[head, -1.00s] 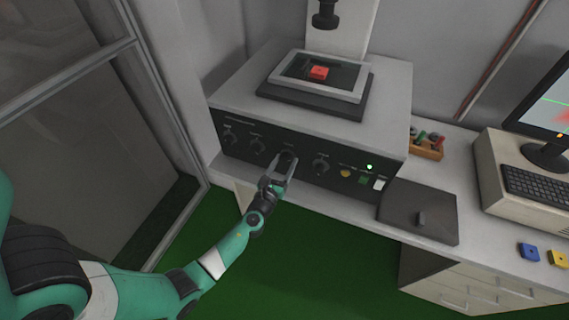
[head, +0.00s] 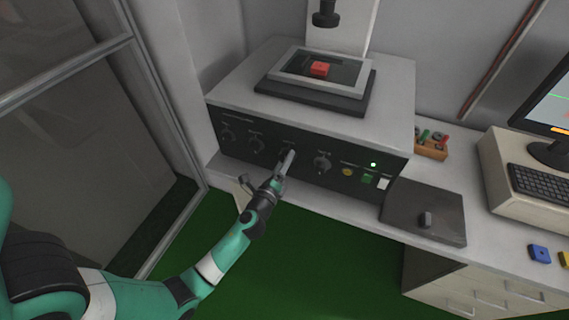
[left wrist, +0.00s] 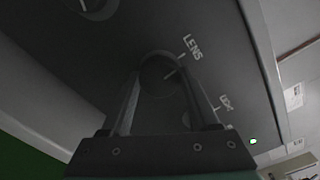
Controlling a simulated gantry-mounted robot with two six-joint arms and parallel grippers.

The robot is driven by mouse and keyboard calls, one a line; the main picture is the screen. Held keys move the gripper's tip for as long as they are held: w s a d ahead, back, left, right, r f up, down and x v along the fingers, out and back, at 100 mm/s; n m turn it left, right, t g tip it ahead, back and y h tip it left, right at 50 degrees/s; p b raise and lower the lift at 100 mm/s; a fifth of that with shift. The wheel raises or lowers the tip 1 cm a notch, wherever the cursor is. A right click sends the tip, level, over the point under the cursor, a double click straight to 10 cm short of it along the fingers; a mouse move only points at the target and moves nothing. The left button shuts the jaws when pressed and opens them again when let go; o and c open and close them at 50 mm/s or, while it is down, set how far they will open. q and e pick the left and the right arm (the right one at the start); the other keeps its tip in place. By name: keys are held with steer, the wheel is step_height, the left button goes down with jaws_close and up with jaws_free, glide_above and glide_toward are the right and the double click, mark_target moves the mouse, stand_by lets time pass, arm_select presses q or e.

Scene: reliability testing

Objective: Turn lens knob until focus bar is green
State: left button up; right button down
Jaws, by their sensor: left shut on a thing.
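The lens knob (left wrist: 158,78) is a dark round knob under the white LENS label in the left wrist view. In the head view it is the third knob from the left on the black panel, largely hidden by my left gripper (head: 287,160). The two fingers of that gripper, also in the left wrist view (left wrist: 163,92), are shut on the knob from both sides. An orange bar (head: 562,130) shows low on the monitor screen (head: 556,105), which the picture edge cuts off. My right gripper is out of view.
Other knobs (head: 322,164) flank the lens knob closely. To the right are a yellow button (head: 347,171), a green button (head: 368,178) and a lit green lamp (head: 373,165). A red block (head: 319,68) lies on the stage on top.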

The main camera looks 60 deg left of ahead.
arm_select(q)
steer(key=n+b, duration=0.4)
steer(key=n, duration=0.8)
steer(key=shift+b, duration=0.35)
steer(key=o, duration=1.4)
steer(key=shift+c, duration=0.2)
steer(key=shift+d, duration=0.1)
steer(key=v, duration=1.1)
steer(key=shift+s+d, duration=0.15)
steer(key=shift+s, duration=0.1)
